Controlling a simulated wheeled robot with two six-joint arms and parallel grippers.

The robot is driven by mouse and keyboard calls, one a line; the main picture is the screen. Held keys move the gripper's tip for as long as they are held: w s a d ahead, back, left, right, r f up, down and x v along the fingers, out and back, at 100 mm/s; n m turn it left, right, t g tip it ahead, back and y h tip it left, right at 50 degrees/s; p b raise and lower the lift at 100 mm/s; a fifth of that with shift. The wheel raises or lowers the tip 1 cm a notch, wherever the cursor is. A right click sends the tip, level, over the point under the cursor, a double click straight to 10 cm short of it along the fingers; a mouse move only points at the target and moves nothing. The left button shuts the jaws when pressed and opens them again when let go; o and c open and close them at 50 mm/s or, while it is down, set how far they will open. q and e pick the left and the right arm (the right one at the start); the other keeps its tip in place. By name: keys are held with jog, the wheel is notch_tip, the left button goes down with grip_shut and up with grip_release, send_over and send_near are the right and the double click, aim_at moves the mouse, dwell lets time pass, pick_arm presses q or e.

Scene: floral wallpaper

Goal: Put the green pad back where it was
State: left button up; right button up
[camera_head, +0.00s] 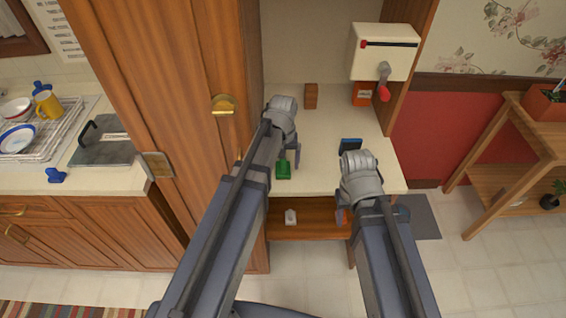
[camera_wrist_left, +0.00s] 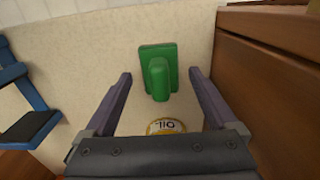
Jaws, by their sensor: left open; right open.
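The green pad (camera_head: 283,171) is on the cream counter near its front edge. In the left wrist view the green pad (camera_wrist_left: 158,75) is a flat green plate with a raised grip along its middle. My left gripper (camera_head: 284,160) is above it; in the wrist view its two fingers (camera_wrist_left: 159,78) are spread on either side of the raised grip, with a visible gap on both sides. My right gripper (camera_head: 345,212) is open and empty, in front of the counter's front edge.
A dark blue stand (camera_head: 350,145) is right of the pad. A wooden block (camera_head: 311,96), an orange box (camera_head: 362,94) and a white box with a red handle (camera_head: 380,52) are at the back. A tall wooden cabinet (camera_head: 165,80) stands left. A small white object (camera_head: 290,217) lies on the lower shelf.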

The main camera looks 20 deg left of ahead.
aim_at(283, 162)
pick_arm(q)
notch_tip(283, 162, up, 11)
jog(key=p, duration=1)
jog(key=s+d+m+y, duration=0.1)
jog(key=s+d+m, duration=0.6)
jog(key=s+d, duration=0.3)
jog(key=s, duration=0.4)
jog(key=shift+s+d, duration=0.2)
jog(key=shift+d, duration=0.05)
jog(key=shift+r, duration=0.1)
